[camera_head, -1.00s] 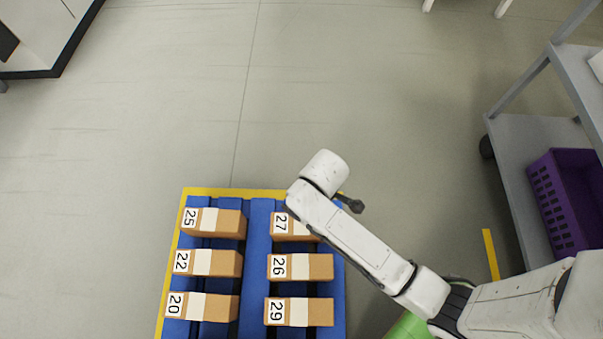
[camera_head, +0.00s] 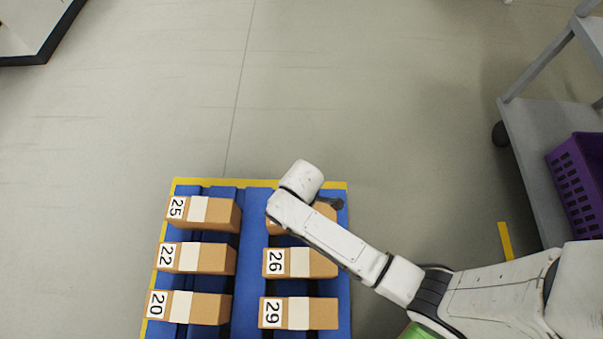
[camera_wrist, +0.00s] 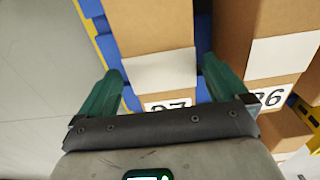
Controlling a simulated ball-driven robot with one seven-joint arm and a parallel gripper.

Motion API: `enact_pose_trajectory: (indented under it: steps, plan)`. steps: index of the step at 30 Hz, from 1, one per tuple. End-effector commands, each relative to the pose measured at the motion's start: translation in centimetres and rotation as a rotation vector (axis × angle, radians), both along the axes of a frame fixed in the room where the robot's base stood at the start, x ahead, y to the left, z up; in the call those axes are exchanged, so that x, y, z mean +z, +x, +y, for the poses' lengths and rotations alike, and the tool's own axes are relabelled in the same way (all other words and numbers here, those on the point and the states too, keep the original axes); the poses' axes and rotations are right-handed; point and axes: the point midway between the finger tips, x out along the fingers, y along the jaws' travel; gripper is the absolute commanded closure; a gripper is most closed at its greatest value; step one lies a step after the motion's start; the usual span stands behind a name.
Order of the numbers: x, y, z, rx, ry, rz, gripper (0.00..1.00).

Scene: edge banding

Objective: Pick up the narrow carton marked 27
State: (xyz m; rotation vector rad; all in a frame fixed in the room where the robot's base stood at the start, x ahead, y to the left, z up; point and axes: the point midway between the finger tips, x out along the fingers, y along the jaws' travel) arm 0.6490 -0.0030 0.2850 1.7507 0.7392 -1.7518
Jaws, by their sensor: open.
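The narrow carton marked 27 is mostly hidden under my arm in the head view, with a brown part (camera_head: 325,211) showing at the top of the right column. In the wrist view the carton (camera_wrist: 150,30) lies straight ahead, with a white band and a partly covered label ending in 7. My gripper (camera_wrist: 172,88) is open, its two green fingers apart on either side of the carton's labelled end. I cannot tell whether the fingers touch it. In the head view the gripper itself is hidden by the wrist.
The carton marked 26 (camera_head: 322,263) lies close beside the right finger and also shows in the wrist view (camera_wrist: 260,30). Cartons 29 (camera_head: 322,313), 25 (camera_head: 222,212), 22 (camera_head: 217,259) and 20 (camera_head: 210,308) share the blue pallet (camera_head: 254,215). A grey shelf cart (camera_head: 540,125) holds a purple crate (camera_head: 575,190).

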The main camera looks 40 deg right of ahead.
Motion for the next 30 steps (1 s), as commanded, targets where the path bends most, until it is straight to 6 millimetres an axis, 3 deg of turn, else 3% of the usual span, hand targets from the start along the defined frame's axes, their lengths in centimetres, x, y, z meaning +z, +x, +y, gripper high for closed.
enact_pose_trajectory:
  steps: [5, 15, 24, 30]
  plan:
    - [-1.1, 0.1, 0.1, 0.0, 0.001, -0.001, 0.0]
    - [-5.3, 0.1, 0.3, 0.0, 0.0, 0.0, 0.0]
    - [-5.6, 0.1, 0.3, 0.0, 0.0, 0.0, 0.0]
    - [-5.6, 0.1, 0.3, -0.001, 0.0, 0.0, 0.19]
